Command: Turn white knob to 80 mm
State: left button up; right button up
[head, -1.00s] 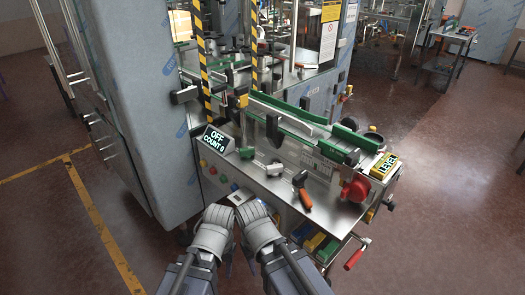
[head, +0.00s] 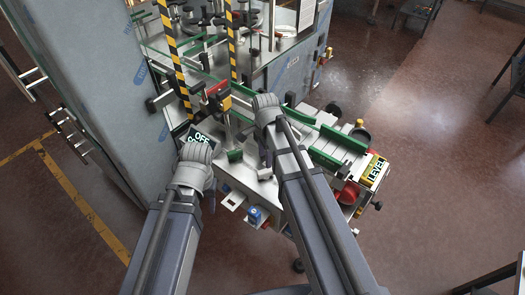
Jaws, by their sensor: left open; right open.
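I cannot clearly pick out a white knob or a millimetre scale in the head view. The machine's green-edged conveyor (head: 335,140) runs across the middle, with steel guide parts around it. My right gripper (head: 266,108) is over the conveyor's near side, and its wrist hides part of the rails.
Yellow-black striped posts (head: 176,50) stand behind the conveyor. A tall grey cabinet (head: 95,110) stands at the left. The floor (head: 430,130) to the right is clear.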

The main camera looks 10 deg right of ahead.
aim_at(265, 171)
jog(key=shift+w+d+r, duration=0.15)
jog(key=shift+r, duration=0.05)
notch_tip(265, 171, down, 8)
jog(key=b, duration=0.8)
jog(key=shift+r, duration=0.1)
jog(key=shift+c, duration=0.3)
grip_shut()
